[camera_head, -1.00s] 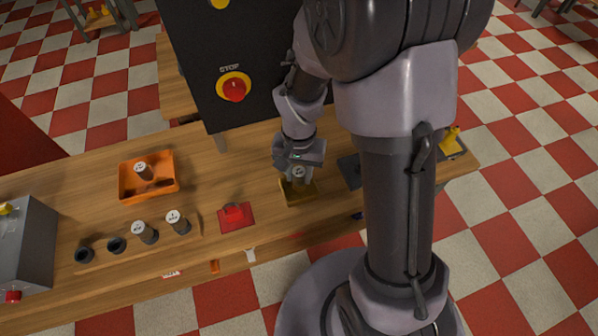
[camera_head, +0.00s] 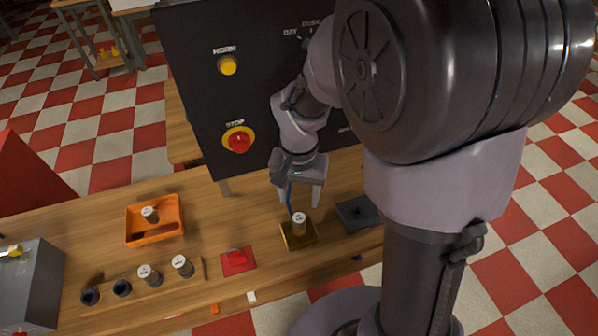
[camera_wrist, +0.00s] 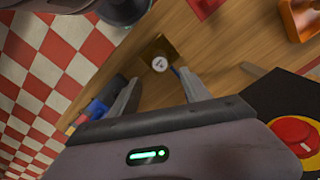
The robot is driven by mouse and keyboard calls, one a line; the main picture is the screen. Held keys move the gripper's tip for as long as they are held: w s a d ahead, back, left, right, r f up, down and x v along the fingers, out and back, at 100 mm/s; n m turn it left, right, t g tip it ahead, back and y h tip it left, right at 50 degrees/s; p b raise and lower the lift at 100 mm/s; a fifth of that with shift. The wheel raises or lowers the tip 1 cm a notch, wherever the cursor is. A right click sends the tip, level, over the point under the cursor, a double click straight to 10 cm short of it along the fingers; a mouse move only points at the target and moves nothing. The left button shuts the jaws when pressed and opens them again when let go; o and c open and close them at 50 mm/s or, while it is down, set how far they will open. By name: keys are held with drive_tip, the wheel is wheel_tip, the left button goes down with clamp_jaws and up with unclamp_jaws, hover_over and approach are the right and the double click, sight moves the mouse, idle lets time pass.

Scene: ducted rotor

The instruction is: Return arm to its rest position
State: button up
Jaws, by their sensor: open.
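My gripper (camera_head: 302,199) is open and empty, its two fingers pointing down above the wooden bench (camera_head: 215,215). In the wrist view my gripper (camera_wrist: 160,90) shows its fingers spread apart. A brass-coloured block (camera_head: 297,236) sits on the bench just below the fingertips. A grey cylinder with a pale marked top (camera_head: 299,222) stands upright in or on it. The cylinder also shows in the wrist view (camera_wrist: 160,65), between and beyond the fingers. My upper arm covers the right part of the bench in the head view.
A black panel (camera_head: 190,90) with a yellow button (camera_head: 227,66) and a red STOP button (camera_head: 239,141) stands behind my gripper. A dark plate (camera_head: 356,213) is right.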

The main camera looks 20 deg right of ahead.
drive_tip(key=s+a+r+t+b, duration=0.1)
drive_tip(key=s+r, duration=0.1)
drive_tip(key=r, duration=0.4)
drive_tip(key=s+a+r+t+b, duration=0.1)
drive_tip(key=s+r+t, duration=0.15)
drive_tip(key=r, duration=0.25)
drive_tip(key=s+a+r+n+t+y+b, duration=0.1)
drive_tip(key=s+a+r+t+y, duration=0.1)
drive_tip(key=s, duration=0.6)
drive_tip(key=shift+s+r+n, duration=0.2)
drive_tip(key=shift+r+n, duration=0.1)
drive_tip(key=shift+r, duration=0.4)
